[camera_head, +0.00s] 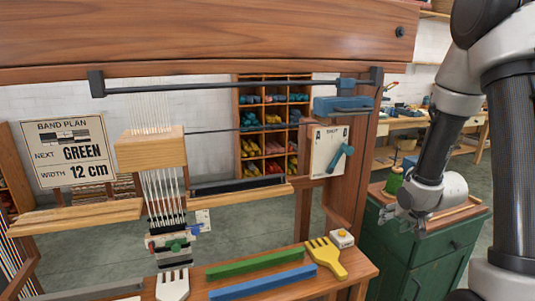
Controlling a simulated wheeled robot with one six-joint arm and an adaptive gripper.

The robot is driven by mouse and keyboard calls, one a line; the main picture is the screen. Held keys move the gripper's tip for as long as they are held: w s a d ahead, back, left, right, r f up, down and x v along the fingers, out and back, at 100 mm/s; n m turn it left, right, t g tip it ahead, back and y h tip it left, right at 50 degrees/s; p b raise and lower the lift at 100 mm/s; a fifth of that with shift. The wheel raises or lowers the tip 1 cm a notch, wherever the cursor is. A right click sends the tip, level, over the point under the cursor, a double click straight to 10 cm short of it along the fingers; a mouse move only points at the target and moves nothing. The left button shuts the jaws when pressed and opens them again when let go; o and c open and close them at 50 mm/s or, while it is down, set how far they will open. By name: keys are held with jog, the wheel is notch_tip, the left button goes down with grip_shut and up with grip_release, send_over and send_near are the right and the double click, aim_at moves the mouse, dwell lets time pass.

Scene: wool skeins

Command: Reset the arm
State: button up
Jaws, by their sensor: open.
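My arm comes in from the upper right and bends down, with its wrist at the right of the view. My gripper (398,218) is open and points left and down, in front of the green cabinet (405,265). I see nothing between its fingers. A green spool (394,181) shows just behind and above the gripper, on the cabinet's tray; I cannot tell how far apart they are.
A wooden loom frame (200,35) fills the left and middle. Its front bench (355,262) holds a green bar (255,264), a blue bar (262,283), a yellow comb (326,258) and a white comb (172,285). A sign (68,152) reads "NEXT GREEN, WIDTH 12 cm". Yarn cubbies (262,133) stand behind.

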jog(key=s+r+n+g+h, duration=0.1)
jog(key=s+r+g, duration=0.3)
jog(key=s, duration=0.5)
jog(key=s+r+n+g, duration=0.2)
jog(key=s+r, duration=0.4)
jog(key=s, duration=0.3)
jog(key=s+a+r+n+t, duration=0.1)
jog(key=s+a+r, duration=0.3)
jog(key=s+r, duration=0.5)
notch_tip(320, 180, up, 4)
jog(key=shift+a+f+t+y, duration=0.2)
jog(key=shift+t+y, duration=0.1)
jog(key=shift+t, duration=0.6)
